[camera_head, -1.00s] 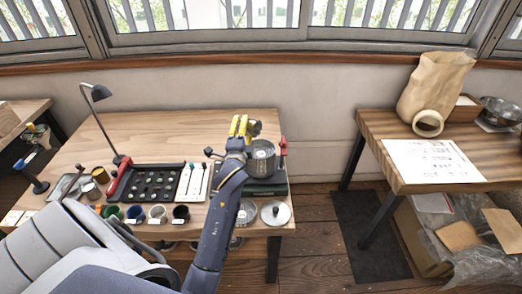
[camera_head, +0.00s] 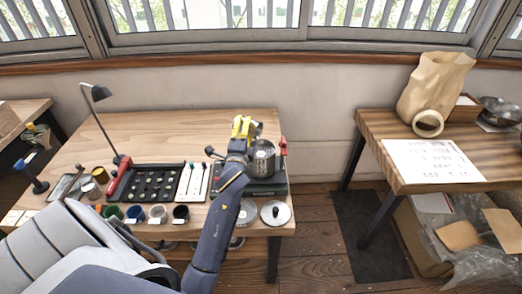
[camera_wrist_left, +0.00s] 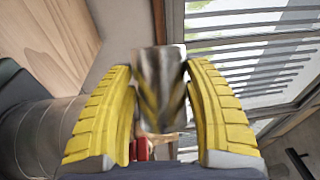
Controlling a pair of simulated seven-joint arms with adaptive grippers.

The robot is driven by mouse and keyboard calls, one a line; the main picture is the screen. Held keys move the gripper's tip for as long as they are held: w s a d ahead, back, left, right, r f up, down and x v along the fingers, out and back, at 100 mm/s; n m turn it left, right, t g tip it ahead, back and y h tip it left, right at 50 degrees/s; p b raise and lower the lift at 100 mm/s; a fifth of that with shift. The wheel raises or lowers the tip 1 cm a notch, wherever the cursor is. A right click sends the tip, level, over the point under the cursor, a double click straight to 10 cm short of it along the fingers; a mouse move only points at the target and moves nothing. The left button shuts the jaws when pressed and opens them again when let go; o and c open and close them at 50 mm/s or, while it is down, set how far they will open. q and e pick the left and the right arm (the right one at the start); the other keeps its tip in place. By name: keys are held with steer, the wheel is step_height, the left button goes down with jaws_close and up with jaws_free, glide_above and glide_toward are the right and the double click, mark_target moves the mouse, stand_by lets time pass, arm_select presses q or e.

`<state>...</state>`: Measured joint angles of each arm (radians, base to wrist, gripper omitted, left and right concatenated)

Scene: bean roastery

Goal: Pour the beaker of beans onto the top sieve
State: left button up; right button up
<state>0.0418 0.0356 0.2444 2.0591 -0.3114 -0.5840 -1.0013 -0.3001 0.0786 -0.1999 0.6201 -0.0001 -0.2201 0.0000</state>
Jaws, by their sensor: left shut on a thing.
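My left gripper (camera_head: 243,128) has yellow fingers and is above the back of the sieve stack at the table's right end. It is shut on a shiny metal beaker (camera_wrist_left: 160,85), which stands out between the fingers in the left wrist view. In the head view only a small part of the beaker (camera_head: 257,128) shows beside the fingers. Its beans cannot be seen. The round metal sieve stack (camera_head: 263,160) stands on a dark base, just in front of the beaker; its grey wall shows in the left wrist view (camera_wrist_left: 45,135). My right gripper is not in view.
A dark sample tray (camera_head: 155,183), several small cups and a desk lamp (camera_head: 98,92) are to the left. A round metal lid (camera_head: 275,213) lies in front of the stack. The table's back left is clear. A second table (camera_head: 465,150) stands right, across a gap.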

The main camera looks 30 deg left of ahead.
arm_select(q)
steer(key=shift+d+f+m, duration=0.1)
steer(key=shift+f+m, duration=0.1)
steer(key=shift+m, duration=0.3)
steer(key=shift+w+d+r+m+t, duration=0.1)
steer(key=shift+d+r+m+t, duration=0.2)
steer(key=shift+m, duration=0.45)
steer(key=shift+s+d+r+m+t, duration=0.2)
steer(key=shift+m+t, duration=0.25)
steer(key=shift+m, duration=0.35)
steer(key=shift+w+d+r+m+t, duration=0.2)
steer(key=shift+d+m+t, duration=0.15)
steer(key=shift+m, duration=0.4)
stand_by(3.7)
steer(key=shift+a+f+n+g, duration=0.3)
steer(key=shift+a+n+g, duration=0.1)
steer(key=shift+n, duration=0.55)
steer(key=shift+a+f+n+g, duration=0.3)
steer(key=shift+a+n+g, duration=0.1)
steer(key=shift+n, duration=0.55)
